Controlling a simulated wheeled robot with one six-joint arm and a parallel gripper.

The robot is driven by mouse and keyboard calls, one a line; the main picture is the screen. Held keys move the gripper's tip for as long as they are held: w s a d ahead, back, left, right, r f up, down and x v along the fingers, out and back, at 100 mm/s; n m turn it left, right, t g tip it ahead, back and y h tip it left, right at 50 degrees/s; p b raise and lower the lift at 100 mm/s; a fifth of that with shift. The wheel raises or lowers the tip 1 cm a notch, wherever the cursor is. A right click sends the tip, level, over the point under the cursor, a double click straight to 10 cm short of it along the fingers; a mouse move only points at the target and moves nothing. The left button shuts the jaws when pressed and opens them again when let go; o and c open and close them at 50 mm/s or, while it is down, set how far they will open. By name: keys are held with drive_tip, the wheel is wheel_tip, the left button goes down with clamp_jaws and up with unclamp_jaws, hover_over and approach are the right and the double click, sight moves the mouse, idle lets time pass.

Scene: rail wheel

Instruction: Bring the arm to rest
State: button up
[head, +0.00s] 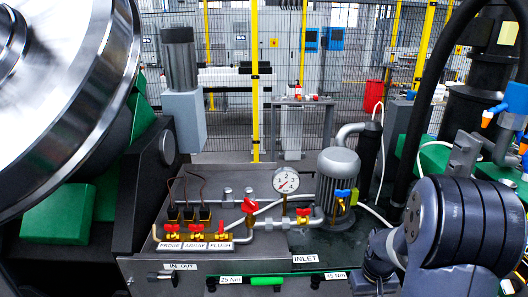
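My arm (458,228) shows at the lower right in the head view, as a large dark blue-grey ribbed joint close to the camera. A smaller grey part beside it runs down toward the bottom edge. I cannot make out any gripper fingers, so whether the gripper is open or holds something is not shown. The arm covers part of the bench's right side.
A large shiny wheel (95,95) fills the upper left. Black hoses and a blue fixture stand at right. A mesh fence (225,100) runs behind.

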wheel_tip(320, 180, down, 8)
drive_tip(key=shift+s+r+p, duration=0.1)
drive_tip(key=shift+r+p, duration=0.1)
drive_tip(key=shift+p, duration=0.35)
wheel_tip(320, 180, up, 11)
drive_tip(key=b, duration=0.1)
drive_tip(key=w+a+r+m+t+y+p, duration=0.2)
drive_tip(key=w+a+r+m+t+p, duration=0.5)
drive_tip(key=w+a+r+m, duration=0.3)
wheel_tip(320, 180, up, 4)
drive_tip(key=shift+w+a+f+m+t+y, duration=0.1)
drive_tip(key=shift+w+a+m+t+y, duration=0.2)
drive_tip(key=shift+a+m+t, duration=0.7)
